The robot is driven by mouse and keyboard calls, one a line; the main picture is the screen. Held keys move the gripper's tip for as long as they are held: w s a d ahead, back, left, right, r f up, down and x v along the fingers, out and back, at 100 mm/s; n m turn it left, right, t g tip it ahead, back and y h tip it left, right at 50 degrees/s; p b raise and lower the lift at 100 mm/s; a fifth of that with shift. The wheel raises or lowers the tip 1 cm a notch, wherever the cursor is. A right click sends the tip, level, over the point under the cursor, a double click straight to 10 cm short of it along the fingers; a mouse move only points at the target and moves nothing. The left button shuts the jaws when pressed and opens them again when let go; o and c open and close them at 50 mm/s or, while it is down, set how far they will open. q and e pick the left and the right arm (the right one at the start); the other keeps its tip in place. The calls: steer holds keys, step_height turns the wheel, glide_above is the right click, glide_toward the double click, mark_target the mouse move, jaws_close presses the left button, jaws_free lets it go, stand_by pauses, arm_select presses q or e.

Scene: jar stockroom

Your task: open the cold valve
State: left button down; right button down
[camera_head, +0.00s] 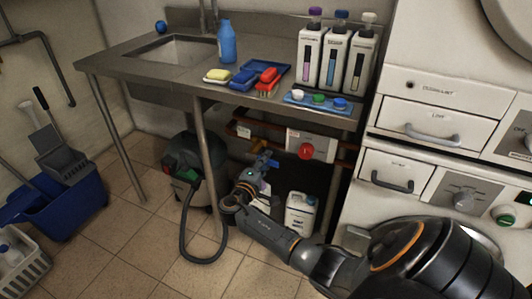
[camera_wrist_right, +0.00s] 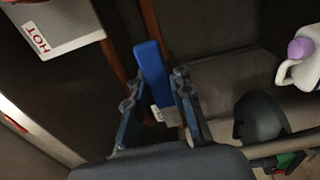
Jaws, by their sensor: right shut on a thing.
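The cold valve's blue lever (camera_wrist_right: 152,72) stands between the two fingers of my right gripper (camera_wrist_right: 156,98) in the right wrist view, and the gripper is shut on it. In the head view the right gripper (camera_head: 258,170) is under the sink counter, at the pipes, with a small blue part of the lever (camera_head: 266,160) showing at its tips. The valve body is mostly hidden by the gripper. A small white tag (camera_wrist_right: 157,113) shows by the lever in the wrist view. My left gripper is not in view.
A white box (camera_head: 322,147) with a red knob (camera_head: 306,152) is right of the gripper; its HOT label (camera_wrist_right: 38,39) shows in the wrist view. A vacuum (camera_head: 185,160) with a hose and a white jug (camera_head: 300,213) stand below. The steel counter (camera_head: 130,62) is overhead.

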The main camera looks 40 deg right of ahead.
stand_by(0.3)
steer(key=c, duration=1.2)
jaws_free()
steer(key=shift+o, duration=0.2)
steer(key=v, duration=1.2)
